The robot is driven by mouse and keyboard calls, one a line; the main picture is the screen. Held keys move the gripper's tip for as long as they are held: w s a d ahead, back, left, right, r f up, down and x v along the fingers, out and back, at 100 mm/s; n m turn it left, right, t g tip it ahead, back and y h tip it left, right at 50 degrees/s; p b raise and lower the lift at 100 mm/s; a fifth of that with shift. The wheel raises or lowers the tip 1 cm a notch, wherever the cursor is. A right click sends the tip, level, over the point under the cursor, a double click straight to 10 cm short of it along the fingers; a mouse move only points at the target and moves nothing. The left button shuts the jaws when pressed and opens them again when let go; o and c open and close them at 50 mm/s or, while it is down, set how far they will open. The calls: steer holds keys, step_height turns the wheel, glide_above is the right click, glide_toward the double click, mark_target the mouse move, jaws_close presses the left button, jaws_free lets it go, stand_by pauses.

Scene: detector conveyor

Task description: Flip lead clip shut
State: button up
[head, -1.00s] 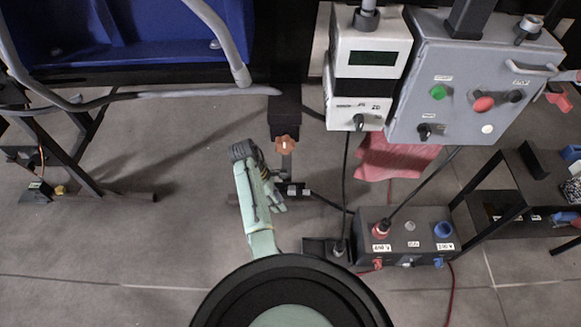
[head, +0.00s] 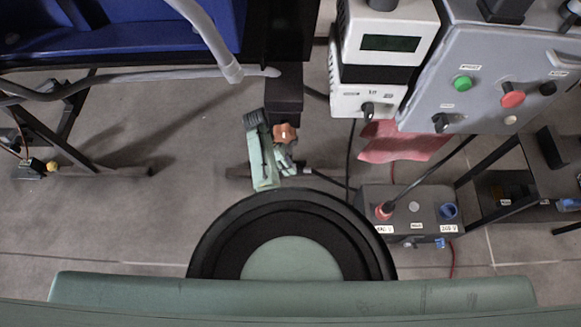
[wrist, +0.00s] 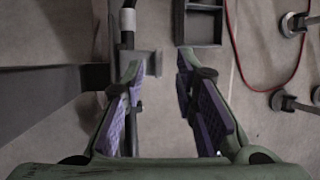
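My gripper (wrist: 159,64) is open in the wrist view, with purple pads on both fingers and nothing held between them. A grey bracket on a dark upright shows behind the left fingertip and the gap; I cannot tell whether they touch. In the head view my green gripper parts stand beside the orange knob (head: 285,133), below the conveyor's dark post. I cannot make out the lead clip for certain. The dark supply box (head: 408,208) with a red plug (head: 384,210) and a blue socket (head: 448,211) stands right of my arm.
A white meter unit (head: 385,50) and a grey control panel (head: 480,85) hang at upper right. A red cloth (head: 400,143) hangs below them. A black shelf frame stands at right. A dark tray (wrist: 203,24) and red cable (wrist: 236,45) show in the wrist view.

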steer(key=shift+x, duration=1.3)
steer(key=shift+c, duration=0.3)
jaws_close()
